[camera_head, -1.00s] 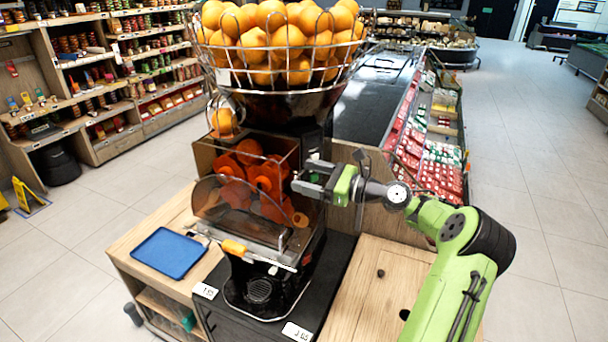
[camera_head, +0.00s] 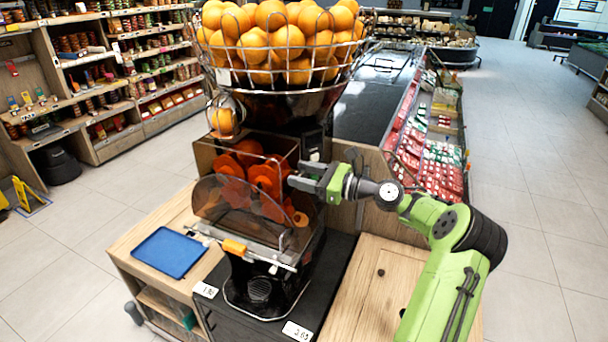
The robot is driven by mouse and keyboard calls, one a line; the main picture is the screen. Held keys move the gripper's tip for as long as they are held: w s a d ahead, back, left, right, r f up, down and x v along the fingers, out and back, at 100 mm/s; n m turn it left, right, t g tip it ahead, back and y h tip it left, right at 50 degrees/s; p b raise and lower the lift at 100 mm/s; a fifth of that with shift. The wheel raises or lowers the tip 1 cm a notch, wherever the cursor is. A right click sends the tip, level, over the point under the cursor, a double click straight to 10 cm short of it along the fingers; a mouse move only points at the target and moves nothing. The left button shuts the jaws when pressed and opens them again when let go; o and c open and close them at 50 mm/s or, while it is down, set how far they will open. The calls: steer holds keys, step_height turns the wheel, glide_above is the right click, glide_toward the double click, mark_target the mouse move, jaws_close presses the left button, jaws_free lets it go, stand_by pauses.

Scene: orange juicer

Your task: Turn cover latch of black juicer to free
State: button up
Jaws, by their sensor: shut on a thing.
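The black juicer (camera_head: 262,287) stands on a dark cabinet, with a wire basket of oranges on top. Its tinted clear cover (camera_head: 232,208) sits over the orange-red squeezing parts (camera_head: 262,178) at the front. The cover latch cannot be made out; it may be hidden by my gripper. My gripper (camera_head: 298,178) is at the right side of the cover, near its upper edge, its fingers pointing left. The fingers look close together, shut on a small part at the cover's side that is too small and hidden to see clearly.
A blue tray (camera_head: 169,252) lies on the wooden counter left of the juicer. A wooden counter top (camera_head: 372,285) is right of it, below my arm. A wire basket of oranges (camera_head: 283,45) overhangs above. Open floor lies to the right.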

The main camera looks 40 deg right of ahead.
steer(key=n+p, duration=0.1)
steer(key=n, duration=0.3)
steer(key=n+b, duration=0.5)
steer(key=n, duration=0.8)
steer(key=shift+f+n, duration=0.1)
steer(key=shift+n, duration=0.2)
stand_by(0.6)
steer(key=o, duration=1)
